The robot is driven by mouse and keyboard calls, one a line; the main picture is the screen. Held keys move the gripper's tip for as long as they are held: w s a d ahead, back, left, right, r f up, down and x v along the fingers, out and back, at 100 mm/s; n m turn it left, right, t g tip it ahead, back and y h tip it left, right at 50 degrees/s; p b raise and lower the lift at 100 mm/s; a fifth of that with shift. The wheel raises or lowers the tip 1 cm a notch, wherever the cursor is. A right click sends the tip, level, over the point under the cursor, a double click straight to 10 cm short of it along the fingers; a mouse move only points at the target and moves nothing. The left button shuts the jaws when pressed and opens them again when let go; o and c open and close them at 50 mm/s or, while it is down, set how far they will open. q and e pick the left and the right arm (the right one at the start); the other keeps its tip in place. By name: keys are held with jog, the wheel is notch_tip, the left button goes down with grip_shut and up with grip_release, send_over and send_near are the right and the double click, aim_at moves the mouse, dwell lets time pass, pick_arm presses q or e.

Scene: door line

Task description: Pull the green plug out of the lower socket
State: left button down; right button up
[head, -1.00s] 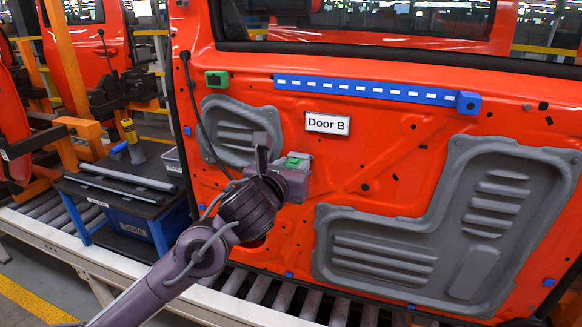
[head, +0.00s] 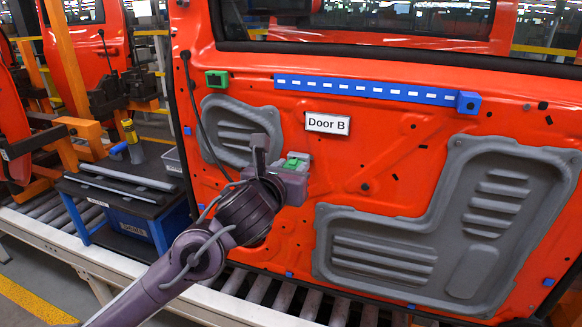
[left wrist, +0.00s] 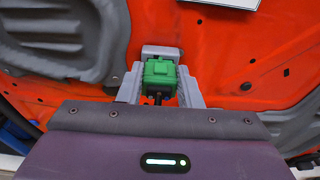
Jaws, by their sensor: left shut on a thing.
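The green plug (left wrist: 160,74) sits between the two grey fingers of my left gripper (left wrist: 160,88), which is shut on it. A grey block (left wrist: 160,50), which looks like the lower socket, is right behind the plug in the left wrist view. I cannot tell whether the plug is still seated in it. A green-framed socket (head: 216,80) is higher up on the door. My right gripper is not in view.
The red door (head: 400,190) carries a "Door B" label (head: 327,123), a blue strip (head: 365,89) and grey panels (head: 385,250). A black cable (head: 197,110) hangs at its left. A dark-topped cart (head: 120,185) stands to the left. Rollers run below the door.

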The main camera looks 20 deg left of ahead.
pick_arm(q)
jog(key=shift+s, duration=0.15)
jog(key=shift+s, duration=0.2)
jog(key=s, duration=0.6)
jog(key=shift+a, duration=0.15)
dwell(0.7)
